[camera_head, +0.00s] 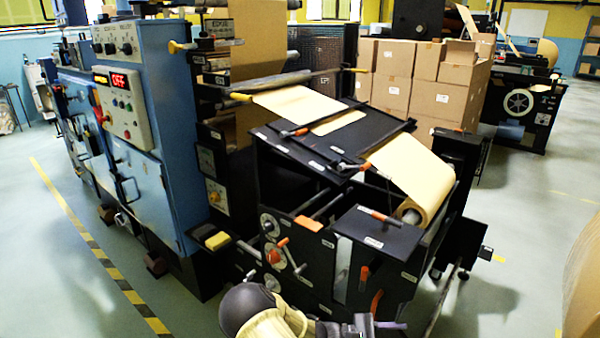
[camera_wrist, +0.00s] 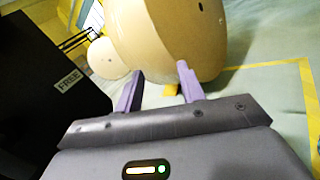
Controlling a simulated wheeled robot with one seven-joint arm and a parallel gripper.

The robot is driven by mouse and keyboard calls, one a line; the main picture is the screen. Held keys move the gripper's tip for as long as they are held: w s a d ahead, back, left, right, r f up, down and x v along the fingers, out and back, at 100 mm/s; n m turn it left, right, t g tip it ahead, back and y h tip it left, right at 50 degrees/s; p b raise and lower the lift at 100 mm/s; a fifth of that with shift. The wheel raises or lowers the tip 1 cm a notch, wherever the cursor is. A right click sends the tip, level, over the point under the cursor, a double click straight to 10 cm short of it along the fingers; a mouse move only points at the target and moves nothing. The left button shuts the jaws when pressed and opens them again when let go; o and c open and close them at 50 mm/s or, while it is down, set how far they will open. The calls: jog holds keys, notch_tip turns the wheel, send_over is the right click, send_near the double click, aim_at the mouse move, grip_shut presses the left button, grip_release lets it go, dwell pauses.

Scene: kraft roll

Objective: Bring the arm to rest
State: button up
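My arm (camera_head: 265,316) shows at the bottom edge of the head view, low in front of the black unit of the machine. It is folded close to the picture's lower edge, and much of it is cut off. My gripper shows in the wrist view (camera_wrist: 160,68) with its two purple fingers apart and nothing between them. In the head view only a small part of the gripper shows at the bottom edge. Beyond the fingers in the wrist view is a large tan kraft roll (camera_wrist: 165,35); I cannot tell its exact distance.
The black machine unit (camera_head: 335,165) carries a kraft web. A blue cabinet (camera_head: 130,110) with an OFF display stands left. Stacked cartons (camera_head: 395,75) are behind. A big roll (camera_head: 585,280) is at the right edge. Pale floor (camera_head: 530,230) is clear at right.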

jog(key=s+a+r+m+g+y, duration=0.1)
jog(key=s+a+r+m+y, duration=0.15)
jog(key=s+m+y, duration=0.4)
jog(key=s+a+r+m+g+y, duration=0.1)
jog(key=s+a+r+m+y, duration=0.2)
jog(key=y, duration=0.6)
jog(key=s+a+r+m+t+y+p, duration=0.1)
jog(key=r+m+t+p, duration=0.1)
jog(key=r+p, duration=0.8)
jog(key=s+a+r+m+t+y+p, duration=0.1)
jog(key=r+t+p, duration=0.3)
jog(key=r+p, duration=0.7)
notch_tip(320, 180, up, 7)
jog(key=shift+s+a+r+m+y, duration=0.15)
jog(key=shift+a+m+y, duration=0.35)
jog(key=shift+y, duration=0.25)
